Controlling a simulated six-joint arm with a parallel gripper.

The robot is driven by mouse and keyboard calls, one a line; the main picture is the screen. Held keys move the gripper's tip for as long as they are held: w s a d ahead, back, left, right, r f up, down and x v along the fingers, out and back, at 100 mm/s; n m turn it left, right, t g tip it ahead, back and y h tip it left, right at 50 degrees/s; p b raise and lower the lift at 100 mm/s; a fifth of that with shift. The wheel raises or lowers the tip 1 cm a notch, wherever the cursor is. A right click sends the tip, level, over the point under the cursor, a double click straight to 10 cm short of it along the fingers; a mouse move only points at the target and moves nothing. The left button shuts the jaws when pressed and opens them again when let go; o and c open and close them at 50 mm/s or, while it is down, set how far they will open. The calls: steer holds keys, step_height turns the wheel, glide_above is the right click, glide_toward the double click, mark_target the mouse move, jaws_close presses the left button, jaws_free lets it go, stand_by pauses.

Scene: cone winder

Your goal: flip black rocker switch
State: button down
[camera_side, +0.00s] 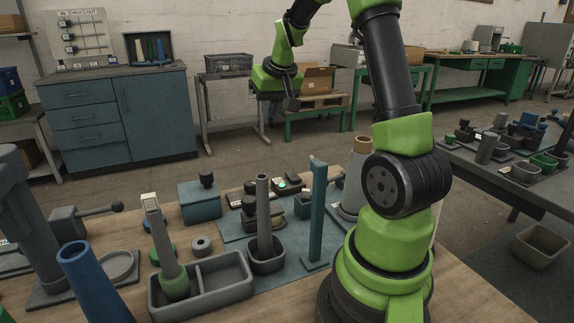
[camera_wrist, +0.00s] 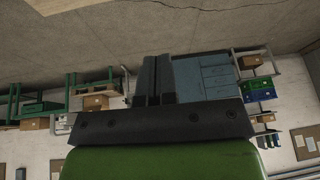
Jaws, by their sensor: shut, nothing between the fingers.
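My gripper (camera_side: 291,103) is raised above and behind the workbench in the side view, well clear of everything on it. Its two dark fingers also show in the wrist view (camera_wrist: 158,72), closed together and empty. A cluster of small dark controls (camera_side: 250,199) sits on the blue-grey base plate (camera_side: 238,232), with a green lit button (camera_side: 282,184) among them. The black rocker switch is too small to pick out for certain in that cluster.
A teal upright post (camera_side: 318,215) and a grey spindle in a small tray (camera_side: 264,215) stand in front of the controls. A grey divided tray (camera_side: 222,275), a blue cone (camera_side: 88,280) and a blue box (camera_side: 199,203) stand to the left.

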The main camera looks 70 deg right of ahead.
steer(key=m+g, duration=0.1)
glide_above(287, 173)
steer(key=s+a, duration=0.3)
step_height(287, 173, down, 6)
steer(key=shift+f, duration=0.2)
steer(key=x, duration=1.4)
steer(key=shift+s+a, duration=0.15)
steer(key=shift+s, duration=0.15)
steer(key=shift+w+f, duration=0.1)
steer(key=shift+f, duration=0.3)
steer(key=shift+s+a+r, duration=0.35)
steer(key=shift+s+a, duration=0.05)
steer(key=shift+s, duration=0.15)
